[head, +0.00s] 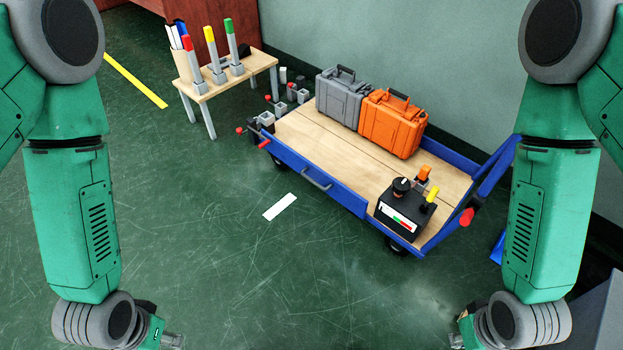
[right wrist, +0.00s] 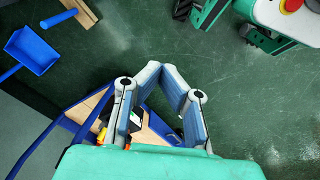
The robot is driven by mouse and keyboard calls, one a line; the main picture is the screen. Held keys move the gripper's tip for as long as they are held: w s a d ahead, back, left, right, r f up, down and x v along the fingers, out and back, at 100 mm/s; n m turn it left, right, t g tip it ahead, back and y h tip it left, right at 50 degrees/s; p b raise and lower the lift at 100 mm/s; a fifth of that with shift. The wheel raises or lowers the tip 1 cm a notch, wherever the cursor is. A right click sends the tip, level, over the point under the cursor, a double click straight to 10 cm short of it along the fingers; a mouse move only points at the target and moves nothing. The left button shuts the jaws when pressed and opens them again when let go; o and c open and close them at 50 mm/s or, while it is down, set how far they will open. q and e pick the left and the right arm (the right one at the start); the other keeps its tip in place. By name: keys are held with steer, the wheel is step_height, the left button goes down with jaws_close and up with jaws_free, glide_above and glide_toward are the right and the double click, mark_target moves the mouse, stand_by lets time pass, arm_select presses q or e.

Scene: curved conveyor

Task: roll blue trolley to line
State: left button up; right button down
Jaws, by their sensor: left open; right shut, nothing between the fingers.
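The blue trolley (head: 318,180) stands on the green floor in the head view, right of centre, with a wooden deck and a blue push handle (head: 492,172) at its right end. A grey case (head: 343,97), an orange case (head: 393,124) and a black control box (head: 406,212) sit on it. Part of the trolley shows in the right wrist view (right wrist: 60,124). A yellow line (head: 135,80) lies on the floor at upper left. My left gripper (head: 173,341) is open at the bottom edge, mostly cut off. My right gripper (head: 456,341) is shut and empty, apart from the trolley; its fingers show in the right wrist view (right wrist: 160,78).
A small wooden table (head: 225,80) with coloured-topped posts stands behind the trolley's left end. A white floor mark (head: 280,207) lies in front of the trolley. A wall (head: 450,60) runs close behind it. A blue dustpan (right wrist: 35,50) shows in the right wrist view. The left and front floor is clear.

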steer(key=c, duration=1.3)
jaws_free()
steer(key=w+d+r+t+b, duration=0.25)
steer(key=w+t, duration=0.25)
steer(key=w, duration=0.3)
steer(key=w+d+r+t+b, duration=0.1)
steer(key=w+d+r+t, duration=0.25)
steer(key=w, duration=0.55)
steer(key=w+d+r+m+t+h+b, duration=0.2)
steer(key=w+d+r+m+t+h, duration=0.15)
steer(key=d+r+t, duration=0.65)
steer(key=w+g+b, duration=0.1)
steer(key=w+b, duration=0.1)
steer(key=w, duration=1.2)
steer(key=shift+r+n+y, duration=0.35)
steer(key=shift+r+n, duration=0.1)
steer(key=shift+d, duration=0.1)
jaws_close()
